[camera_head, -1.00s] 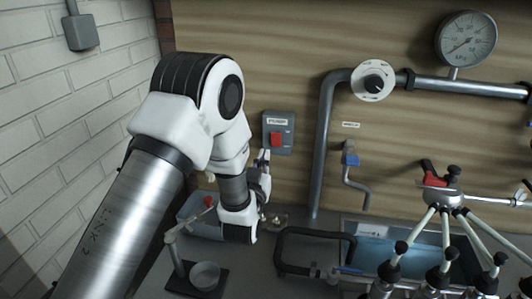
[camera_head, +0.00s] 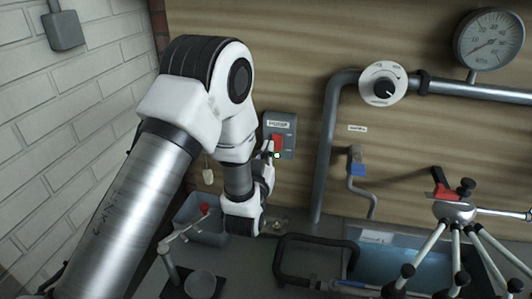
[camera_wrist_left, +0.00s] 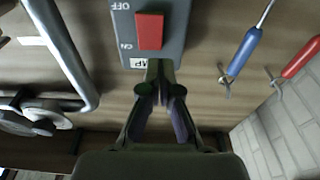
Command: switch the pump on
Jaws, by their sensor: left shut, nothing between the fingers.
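The pump switch is a grey wall box (camera_head: 290,122) with a red rocker (camera_head: 277,143). In the left wrist view the box (camera_wrist_left: 178,25) is at the top, with OFF and ON beside the rocker (camera_wrist_left: 149,32) and part of a label ending in "MP". In the left wrist view the gripper (camera_wrist_left: 160,72) points at the label edge of the box. I cannot tell whether the tips touch it, nor which way the rocker is tipped. A small green spot shows by the tips.
A grey pipe (camera_head: 327,150) rises right of the switch, with a white dial (camera_head: 383,83) and a pressure gauge (camera_head: 489,40). A blue-handled tap (camera_head: 358,168) is further right. Below are a grey bin (camera_head: 190,222), a black looped handle (camera_head: 290,240) and a water basin (camera_head: 400,262).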

